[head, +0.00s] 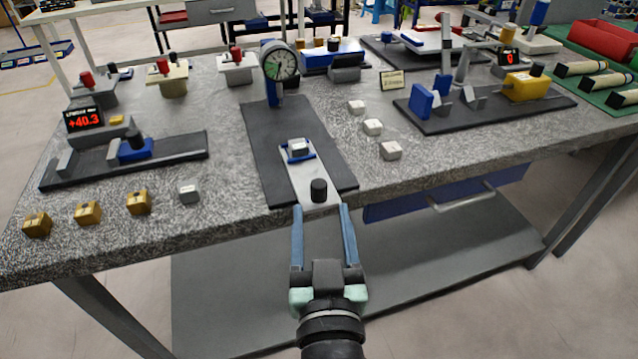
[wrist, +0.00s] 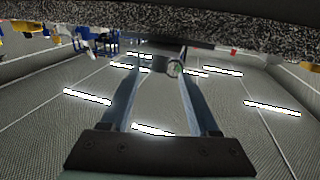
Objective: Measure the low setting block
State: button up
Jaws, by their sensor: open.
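A small grey block (head: 298,147) sits in a blue holder on a light slide plate (head: 305,178). The slide has a black knob (head: 319,190) at its near end and lies on a dark mat (head: 270,150). A dial gauge (head: 280,65) on a blue post stands behind it. Three pale blocks (head: 373,127) lie in a row to the right; another grey block (head: 189,193) lies to the left. Their markings are too small to read, so I cannot tell which is the low one. My gripper (head: 320,208) is open and empty, just on the near side of the knob, its fingers straddling the knob's line.
Several brass blocks (head: 88,212) lie along the front left edge. A digital gauge reading +40.3 (head: 85,118) stands at left on a dark base. Another measuring fixture (head: 480,105) with blue and yellow parts is at right. The granite is clear around the pale blocks.

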aim_at(319, 195)
jog(key=w, duration=0.6)
jog(key=shift+w+a, duration=0.2)
jog(key=shift+w, duration=0.05)
